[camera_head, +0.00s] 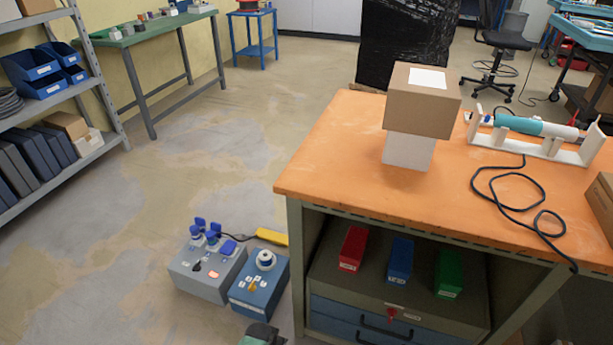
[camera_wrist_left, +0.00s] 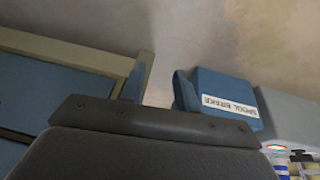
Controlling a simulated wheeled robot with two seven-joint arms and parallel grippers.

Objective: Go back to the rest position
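My left gripper (camera_wrist_left: 158,92) shows in the left wrist view with its two blue fingers apart and nothing visible between them. Beyond it is the blue box (camera_wrist_left: 225,98) with a "SPOOL BRAKE" label, upside down in this view. In the head view the blue box (camera_head: 258,285) stands on the floor with a white round part on top. A grey box (camera_head: 207,272) with blue sockets stands to its left, and it also shows in the left wrist view (camera_wrist_left: 288,122). My right gripper is in neither view.
An orange-topped workbench (camera_head: 330,170) stands right of the boxes, with red (camera_head: 353,248), blue (camera_head: 399,260) and green (camera_head: 448,272) bins below. A dark and green part (camera_head: 262,335) shows at the bottom edge, its identity unclear. Shelves (camera_head: 95,80) stand left.

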